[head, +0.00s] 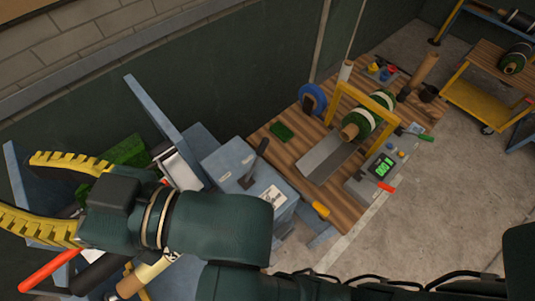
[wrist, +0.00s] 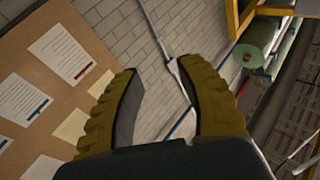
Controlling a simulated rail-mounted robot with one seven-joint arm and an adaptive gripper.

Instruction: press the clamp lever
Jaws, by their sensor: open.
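A dark lever (head: 254,165), which looks like the clamp lever, stands tilted on top of a blue-grey machine housing (head: 226,158) in the middle of the head view. My gripper (head: 18,186) is at the far left of the head view, with yellow ribbed fingers spread apart and pointing left, well away from the lever. In the wrist view my gripper (wrist: 164,72) is open with nothing between its fingers. The lever does not show in the wrist view. My arm covers the area just below the housing in the head view.
A blue upright plate (head: 155,118) stands left of the housing. A pinboard (wrist: 45,45) faces the wrist.

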